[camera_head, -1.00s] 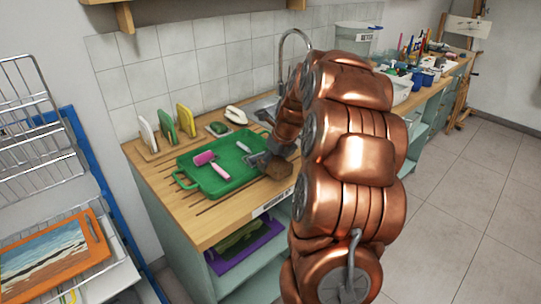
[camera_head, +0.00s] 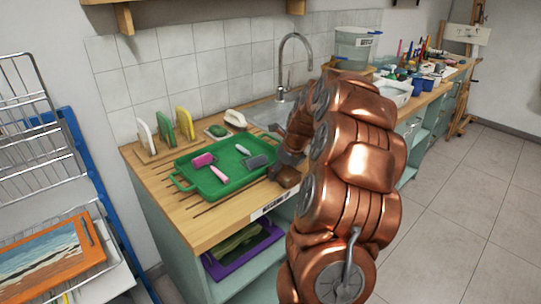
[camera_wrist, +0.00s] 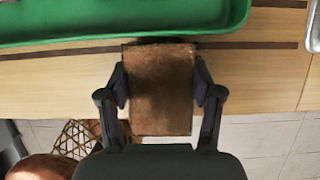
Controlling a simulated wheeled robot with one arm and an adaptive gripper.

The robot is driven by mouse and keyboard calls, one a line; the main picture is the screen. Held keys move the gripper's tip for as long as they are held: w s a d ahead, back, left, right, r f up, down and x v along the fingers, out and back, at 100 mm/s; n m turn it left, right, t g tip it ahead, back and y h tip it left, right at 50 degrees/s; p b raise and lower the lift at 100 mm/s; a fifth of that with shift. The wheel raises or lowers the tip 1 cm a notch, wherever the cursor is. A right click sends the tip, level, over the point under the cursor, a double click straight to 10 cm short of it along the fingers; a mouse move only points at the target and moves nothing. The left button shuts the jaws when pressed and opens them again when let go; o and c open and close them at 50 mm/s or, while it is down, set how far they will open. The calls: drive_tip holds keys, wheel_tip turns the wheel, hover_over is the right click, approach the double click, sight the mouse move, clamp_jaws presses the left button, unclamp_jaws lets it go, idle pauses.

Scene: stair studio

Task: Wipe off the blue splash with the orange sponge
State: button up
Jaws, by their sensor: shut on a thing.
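My gripper (camera_wrist: 160,98) is shut on a brown, rough-faced block (camera_wrist: 160,92), which looks like the sponge, though brown rather than clearly orange. One finger presses each side of it. In the head view the block (camera_head: 286,177) is at the counter's front edge, right of the green tray, with my gripper (camera_head: 281,166) behind it. In the wrist view its far end lies near a dark strip on the wood; I cannot tell whether it touches the counter. No blue splash shows in either view; the block and my arm hide part of the counter.
The green tray (camera_head: 188,182) holds a pink roller (camera_head: 204,160) and a grey-headed tool (camera_head: 257,161). Upright sponge-like pads (camera_head: 185,122) stand behind it. A sink and tap (camera_head: 281,94) are beyond my arm. The wooden counter (camera_head: 214,224) has bare wood in front of the tray.

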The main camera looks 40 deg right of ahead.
sight(268, 181)
drive_tip(key=shift+a, duration=0.3)
drive_tip(key=shift+a+f, duration=0.1)
drive_tip(key=shift+a, duration=0.25)
drive_tip(key=shift+a+p, duration=0.45)
drive_tip(key=shift+a, duration=0.9)
drive_tip(key=shift+a+r, duration=0.2)
drive_tip(key=shift+r, duration=0.05)
wheel_tip(268, 181, up, 3)
drive_tip(key=shift+d+f+p, duration=0.1)
drive_tip(key=shift+f+p, duration=0.05)
drive_tip(key=shift+p, duration=0.45)
drive_tip(key=shift+r+p, duration=1.35)
drive_tip(key=shift+r, duration=1.25)
